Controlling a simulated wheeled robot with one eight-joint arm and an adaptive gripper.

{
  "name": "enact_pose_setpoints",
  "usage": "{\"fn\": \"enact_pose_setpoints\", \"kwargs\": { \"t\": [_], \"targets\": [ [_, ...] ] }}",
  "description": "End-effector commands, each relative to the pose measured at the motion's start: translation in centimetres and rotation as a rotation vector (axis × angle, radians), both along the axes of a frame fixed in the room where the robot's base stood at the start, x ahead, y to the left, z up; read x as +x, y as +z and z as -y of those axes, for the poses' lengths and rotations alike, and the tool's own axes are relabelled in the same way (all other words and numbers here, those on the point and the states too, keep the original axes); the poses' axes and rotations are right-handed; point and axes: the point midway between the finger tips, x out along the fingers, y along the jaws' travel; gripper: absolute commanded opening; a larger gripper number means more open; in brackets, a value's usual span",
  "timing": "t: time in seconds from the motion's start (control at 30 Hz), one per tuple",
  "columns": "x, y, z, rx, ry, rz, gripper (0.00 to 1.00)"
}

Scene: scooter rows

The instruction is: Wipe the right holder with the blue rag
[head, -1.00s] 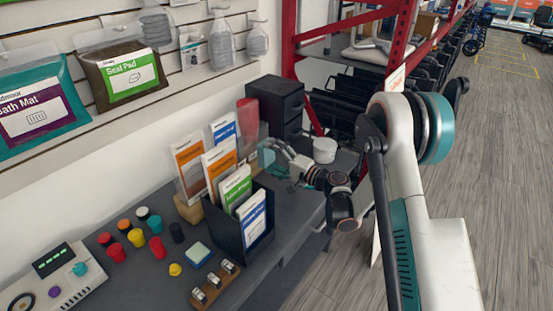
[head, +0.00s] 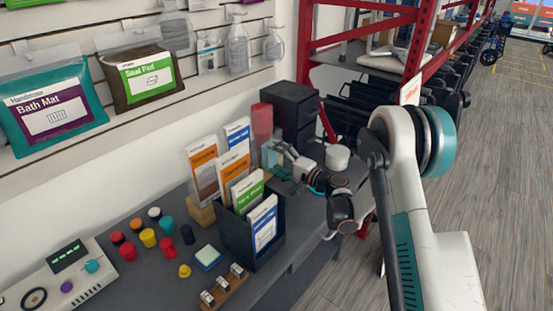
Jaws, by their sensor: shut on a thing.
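My gripper (head: 279,153) is at the far end of the dark counter, beside the red cylinder. It is shut on a pale blue-teal cloth, which I take for the blue rag (head: 270,160); the fingertips are small and partly hidden. A black holder (head: 236,236) with green and blue leaflets stands nearer, on the right. Behind it to the left, orange and blue leaflets (head: 203,170) stand in another holder with a wooden base (head: 202,213). The gripper is beyond both holders, and I see no contact with either.
A red cylinder (head: 262,126), black drawers (head: 291,112) and a white round container (head: 337,157) are near my gripper. Several coloured caps, a blue-white sponge (head: 207,257) and a control box (head: 62,275) are nearer. A red rack (head: 304,45) stands behind.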

Motion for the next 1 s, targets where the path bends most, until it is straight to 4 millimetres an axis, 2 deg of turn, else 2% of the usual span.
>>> {"fn": "enact_pose_setpoints", "kwargs": {
  "t": [1.0],
  "targets": [
    [1.0, 0.0, -1.3, 0.0, 0.001, 0.0, 0.64]
  ]
}}
